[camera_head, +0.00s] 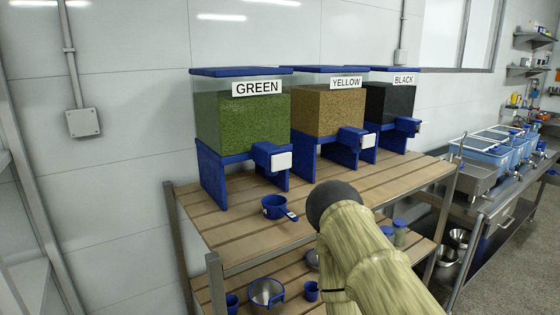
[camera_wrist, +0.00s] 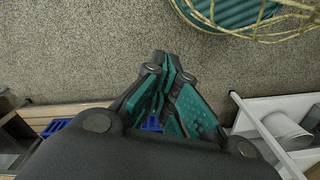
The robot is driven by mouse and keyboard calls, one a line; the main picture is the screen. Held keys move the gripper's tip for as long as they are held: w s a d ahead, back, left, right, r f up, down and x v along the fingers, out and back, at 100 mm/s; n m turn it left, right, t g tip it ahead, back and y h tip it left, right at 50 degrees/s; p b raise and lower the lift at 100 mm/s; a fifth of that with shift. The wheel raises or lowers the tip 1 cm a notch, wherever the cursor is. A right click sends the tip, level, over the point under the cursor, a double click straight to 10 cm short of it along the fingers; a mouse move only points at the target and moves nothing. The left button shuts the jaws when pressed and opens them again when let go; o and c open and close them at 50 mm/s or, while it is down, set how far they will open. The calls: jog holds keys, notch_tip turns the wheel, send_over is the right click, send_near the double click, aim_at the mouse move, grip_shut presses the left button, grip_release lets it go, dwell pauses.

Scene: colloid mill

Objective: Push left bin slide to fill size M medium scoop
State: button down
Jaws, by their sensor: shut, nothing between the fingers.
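The left bin (camera_head: 242,118), labelled GREEN, holds green granules and stands on blue legs on a wooden-slatted table. Its blue slide with a white front plate (camera_head: 281,161) sticks out at the front. A blue scoop (camera_head: 273,206) stands upright on the table in front of and below the slide, its handle pointing right with a small label too small to read. My gripper (camera_wrist: 165,62) shows in the wrist view, shut and empty, with dark fingers and teal pads over bare floor. It is away from the bin and scoop. The head view does not show the gripper.
The YELLOW bin (camera_head: 327,110) and BLACK bin (camera_head: 388,104) stand to the right. My arm covers the table's front right. A lower shelf (camera_head: 283,272) holds a metal bowl (camera_head: 266,292) and blue cups. A metal counter with blue tubs (camera_head: 492,152) is farther right.

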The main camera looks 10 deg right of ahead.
aim_at(282, 162)
jog(key=w+a+r+n+t+h+p, duration=0.15)
jog(key=w+r+t, duration=0.35)
jog(key=w+r, duration=0.9)
jog(key=w+r+n+t+p, duration=0.1)
jog(key=w+r+n+t, duration=0.3)
jog(key=w+r, duration=1.05)
jog(key=w+d+r+t+h, duration=0.1)
jog(key=w+r, duration=0.3)
jog(key=r, duration=0.6)
jog(key=w+d+r+t+h+p, duration=0.1)
jog(key=w+r+t+h, duration=0.2)
jog(key=r, duration=0.8)
jog(key=w+d+r+t+h+p, duration=0.1)
jog(key=w+r+t+h, duration=0.2)
jog(key=w+r, duration=0.4)
notch_tip(282, 162, up, 4)
jog(key=shift+d+f+t, duration=0.1)
jog(key=shift+d+t, duration=0.3)
jog(key=shift+m, duration=0.25)
jog(key=w+a, duration=0.3)
jog(key=w, duration=0.5)
jog(key=shift+w, duration=0.15)
